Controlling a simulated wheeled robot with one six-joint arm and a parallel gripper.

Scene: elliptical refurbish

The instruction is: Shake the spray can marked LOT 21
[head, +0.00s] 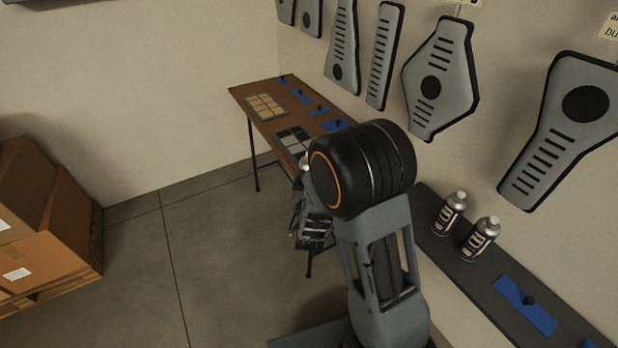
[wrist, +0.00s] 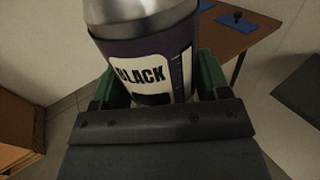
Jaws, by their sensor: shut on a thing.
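My gripper (wrist: 150,92) is shut on a spray can (wrist: 150,50) in the wrist view. The can has a dark purple body, a silver top and a white label reading BLACK. Its lot mark is not readable. The can is held clear of any surface, with its upper end cut off by the frame. In the head view my gripper (head: 311,225) is partly hidden behind my arm, over the floor in front of the brown table. Two more spray cans, a left one (head: 449,214) and a right one (head: 480,240), stand upright on the dark shelf; their lot marks are unreadable.
The brown table (head: 246,93) against the wall holds blue pads and sample panels. The dark shelf (head: 440,248) runs along the right wall with a blue pad (head: 524,303). Cardboard boxes (head: 50,235) stand on a pallet at left. The floor (head: 200,260) between is clear.

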